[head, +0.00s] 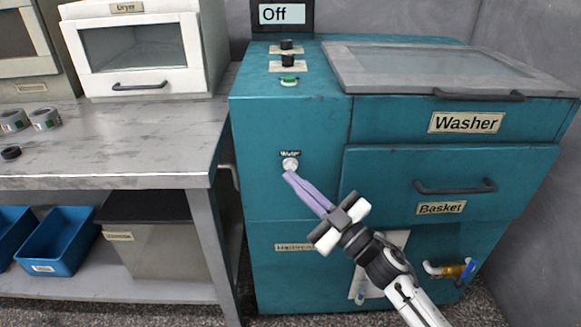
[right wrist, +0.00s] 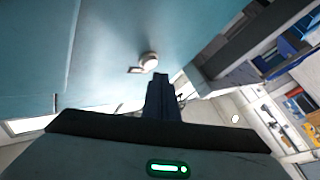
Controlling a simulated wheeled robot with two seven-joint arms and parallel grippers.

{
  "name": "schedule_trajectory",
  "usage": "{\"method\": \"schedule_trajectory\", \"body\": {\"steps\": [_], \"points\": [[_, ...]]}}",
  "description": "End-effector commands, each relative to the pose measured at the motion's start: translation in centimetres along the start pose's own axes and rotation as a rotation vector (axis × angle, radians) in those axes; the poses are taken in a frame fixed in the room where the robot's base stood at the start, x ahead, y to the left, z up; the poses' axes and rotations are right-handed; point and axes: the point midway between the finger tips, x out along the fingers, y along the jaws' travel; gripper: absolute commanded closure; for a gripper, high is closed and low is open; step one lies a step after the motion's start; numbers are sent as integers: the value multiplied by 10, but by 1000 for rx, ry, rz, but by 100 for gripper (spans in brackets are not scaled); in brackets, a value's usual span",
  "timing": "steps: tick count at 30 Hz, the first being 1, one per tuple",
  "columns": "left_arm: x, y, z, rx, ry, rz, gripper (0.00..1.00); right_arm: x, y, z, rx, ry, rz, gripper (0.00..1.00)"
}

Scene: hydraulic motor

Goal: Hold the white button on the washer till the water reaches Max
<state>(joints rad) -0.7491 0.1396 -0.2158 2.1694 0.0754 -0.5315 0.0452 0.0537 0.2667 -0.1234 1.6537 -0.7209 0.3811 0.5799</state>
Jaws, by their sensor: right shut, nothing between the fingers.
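The teal washer (head: 291,240) stands at the centre right with a "Washer" label and an "Off" display (head: 282,14) on top. The white button (head: 290,163) is on its front panel under a small label. The button also shows in the right wrist view (right wrist: 149,61). My right gripper (head: 289,175) is shut and empty, its purple fingertips just below the button in the head view. In the right wrist view the fingertips (right wrist: 160,76) appear close to the button; I cannot tell whether they touch it. My left gripper is not in view. The water level is not visible.
A grey workbench (head: 120,150) with a white dryer (head: 140,50) stands on the left. Blue bins (head: 55,245) sit on its lower shelf. The washer has a lid handle (head: 478,95), a basket drawer handle (head: 455,187) and a tap (head: 450,270).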

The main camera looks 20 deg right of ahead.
Motion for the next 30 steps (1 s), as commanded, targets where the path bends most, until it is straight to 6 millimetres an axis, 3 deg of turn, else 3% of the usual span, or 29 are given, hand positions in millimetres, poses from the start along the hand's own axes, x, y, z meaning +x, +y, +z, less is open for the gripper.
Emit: {"method": "schedule_trajectory", "body": {"steps": [30], "points": [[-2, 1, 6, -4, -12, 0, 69, 1, 1, 0, 0, 0, 0, 100]]}}
